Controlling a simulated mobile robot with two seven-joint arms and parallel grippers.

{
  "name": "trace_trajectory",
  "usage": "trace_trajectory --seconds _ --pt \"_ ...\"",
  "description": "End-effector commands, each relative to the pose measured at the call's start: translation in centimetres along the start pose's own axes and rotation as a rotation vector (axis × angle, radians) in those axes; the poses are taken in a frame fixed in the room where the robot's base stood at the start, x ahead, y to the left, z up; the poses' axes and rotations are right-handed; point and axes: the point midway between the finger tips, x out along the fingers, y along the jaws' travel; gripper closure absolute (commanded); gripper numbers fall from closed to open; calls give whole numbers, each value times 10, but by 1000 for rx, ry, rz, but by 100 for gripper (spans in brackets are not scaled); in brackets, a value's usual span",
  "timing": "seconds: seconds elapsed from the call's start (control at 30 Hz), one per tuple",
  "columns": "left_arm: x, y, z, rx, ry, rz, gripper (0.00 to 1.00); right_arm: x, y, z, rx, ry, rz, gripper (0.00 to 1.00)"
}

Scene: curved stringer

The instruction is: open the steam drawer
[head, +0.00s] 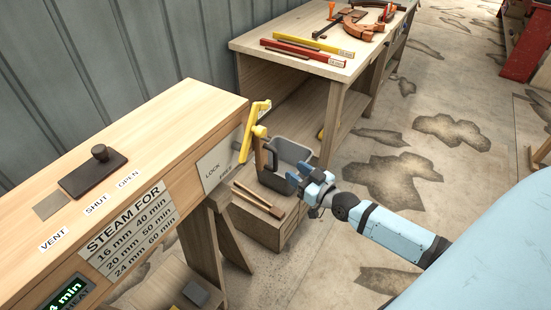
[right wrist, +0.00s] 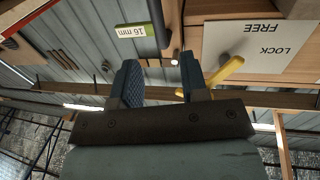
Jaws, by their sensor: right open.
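The wooden steam box (head: 120,150) runs along the left of the head view, with a "STEAM FOR" time table on its side. At its right end are a yellow handle (head: 250,135) and a "LOCK / FREE" plate (head: 216,165); I cannot tell the handle's setting. The plate (right wrist: 262,45) and a yellow lever (right wrist: 226,70) also show in the right wrist view. My right gripper (head: 312,186) is open and empty, right of and below the handle, apart from it. It also shows in the right wrist view (right wrist: 163,82). My left gripper is out of view.
A grey bin (head: 289,158) stands beside my right gripper. Below is a wooden crate (head: 262,226) with sticks on top. A workbench (head: 330,68) with rulers and clamps stands behind. A dark slide with a knob (head: 95,172) sits on the box top.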

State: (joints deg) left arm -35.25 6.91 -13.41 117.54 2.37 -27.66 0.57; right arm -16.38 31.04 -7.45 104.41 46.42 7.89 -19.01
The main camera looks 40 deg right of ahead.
Motion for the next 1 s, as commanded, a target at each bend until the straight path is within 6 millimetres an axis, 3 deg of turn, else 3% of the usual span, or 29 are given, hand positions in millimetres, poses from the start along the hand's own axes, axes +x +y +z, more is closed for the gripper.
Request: trace_trajectory --seconds 0.2,0.4,0.83,0.87,1.0 --pt "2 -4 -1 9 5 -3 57 48 0 0 1 3 0 59" --pt "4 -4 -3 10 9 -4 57 76 0 0 1 1 0 59" --pt "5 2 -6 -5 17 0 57 87 -1 1 -1 -2 -1 59" --pt "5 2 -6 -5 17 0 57 87 -1 1 -1 -2 -1 62" --pt "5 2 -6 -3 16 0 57 87 0 1 0 -2 -1 94"
